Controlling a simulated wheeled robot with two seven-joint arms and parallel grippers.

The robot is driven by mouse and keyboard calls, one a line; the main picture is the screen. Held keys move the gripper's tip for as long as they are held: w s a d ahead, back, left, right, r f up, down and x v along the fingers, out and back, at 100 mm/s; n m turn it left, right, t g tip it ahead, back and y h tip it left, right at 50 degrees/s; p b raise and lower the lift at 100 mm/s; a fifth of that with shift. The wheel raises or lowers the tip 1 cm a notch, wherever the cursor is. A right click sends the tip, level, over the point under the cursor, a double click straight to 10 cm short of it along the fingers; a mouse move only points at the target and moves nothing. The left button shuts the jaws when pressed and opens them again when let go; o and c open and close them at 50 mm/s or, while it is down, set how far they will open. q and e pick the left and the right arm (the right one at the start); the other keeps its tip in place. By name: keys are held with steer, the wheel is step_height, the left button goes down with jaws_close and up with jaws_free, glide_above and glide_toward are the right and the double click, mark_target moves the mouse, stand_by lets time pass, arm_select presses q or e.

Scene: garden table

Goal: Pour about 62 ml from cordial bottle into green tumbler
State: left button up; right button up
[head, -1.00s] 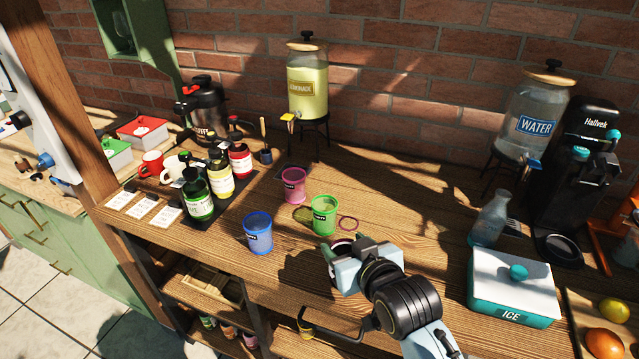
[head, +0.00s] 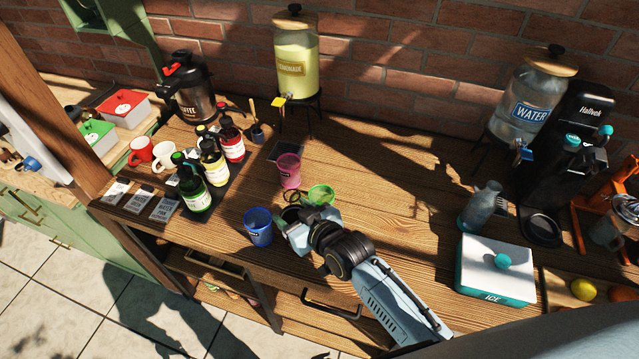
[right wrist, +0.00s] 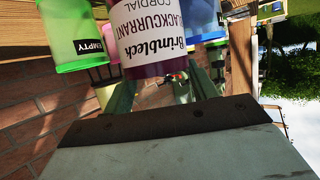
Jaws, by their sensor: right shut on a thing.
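The green tumbler (head: 321,194) stands on the wooden table, its lower part hidden by my right gripper in the head view. In the right wrist view the green tumbler (right wrist: 75,45) bears an "EMPTY" label. My right gripper (head: 288,226) is just left and in front of it, between it and the blue tumbler. It is shut on the cordial bottle (right wrist: 150,35), a dark purple bottle with a white blackcurrant label, close beside the green tumbler in the wrist view. The bottle is mostly hidden in the head view, so its tilt is unclear. My left gripper is out of view.
A blue tumbler (head: 258,227) and a pink tumbler (head: 289,170) stand close by. Several syrup bottles stand on a dark mat to the left. A lemonade dispenser (head: 298,65) is behind. The ice box (head: 495,270) is at right; the table's middle right is clear.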

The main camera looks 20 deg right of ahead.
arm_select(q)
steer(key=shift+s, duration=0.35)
arm_select(e)
steer(key=shift+r, duration=0.15)
steer(key=shift+d, duration=0.1)
